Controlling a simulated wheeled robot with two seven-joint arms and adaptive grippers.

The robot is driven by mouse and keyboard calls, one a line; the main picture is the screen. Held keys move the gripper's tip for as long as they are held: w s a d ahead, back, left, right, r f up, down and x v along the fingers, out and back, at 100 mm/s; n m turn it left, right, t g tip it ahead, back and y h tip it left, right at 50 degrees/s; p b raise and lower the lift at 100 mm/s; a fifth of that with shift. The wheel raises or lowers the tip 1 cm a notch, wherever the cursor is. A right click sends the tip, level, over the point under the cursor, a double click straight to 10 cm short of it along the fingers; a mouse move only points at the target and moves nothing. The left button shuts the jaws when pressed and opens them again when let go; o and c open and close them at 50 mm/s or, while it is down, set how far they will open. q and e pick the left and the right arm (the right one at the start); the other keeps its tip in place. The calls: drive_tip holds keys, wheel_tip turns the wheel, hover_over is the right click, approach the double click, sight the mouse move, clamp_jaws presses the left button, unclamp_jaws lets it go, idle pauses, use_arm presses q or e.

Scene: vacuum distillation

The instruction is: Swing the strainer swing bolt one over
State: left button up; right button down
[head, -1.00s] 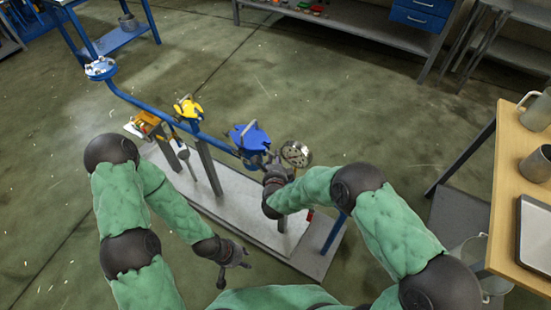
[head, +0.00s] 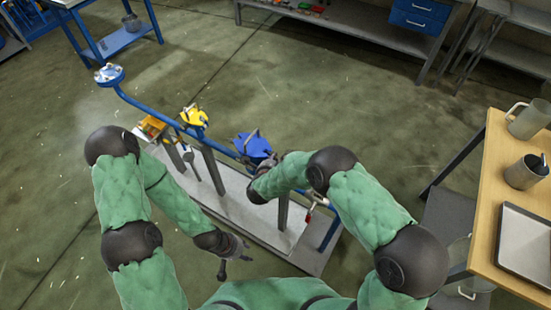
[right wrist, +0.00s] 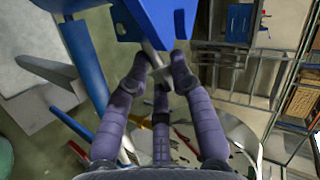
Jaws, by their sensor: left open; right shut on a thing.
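The blue strainer (head: 252,145) sits on the blue pipe in the middle of the head view. Its blue body (right wrist: 152,14) also fills the top of the right wrist view. My right gripper (right wrist: 159,72) is just below that body, with its fingers closed around a grey metal swing bolt (right wrist: 154,58). In the head view my right gripper (head: 268,164) is at the strainer's right side, partly hidden by my forearm. I cannot tell whether this is bolt one. My left gripper (head: 236,256) is open and empty, low and in front of the skid base.
The blue pipe (head: 160,117) runs from upper left to the strainer, with a yellow valve (head: 194,116) on it. A round metal disc (right wrist: 228,130) lies right of my fingers in the wrist view. A wooden table (head: 483,205) stands at the right.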

drive_tip(key=shift+s+f, duration=0.15)
idle(0.3)
drive_tip(key=c, duration=1.2)
unclamp_jaws()
drive_tip(key=shift+a+r, duration=0.1)
drive_tip(key=shift+r, duration=0.1)
drive_tip(key=v, duration=1.1)
drive_tip(key=shift+s+r, duration=0.25)
drive_tip(key=shift+s, duration=0.05)
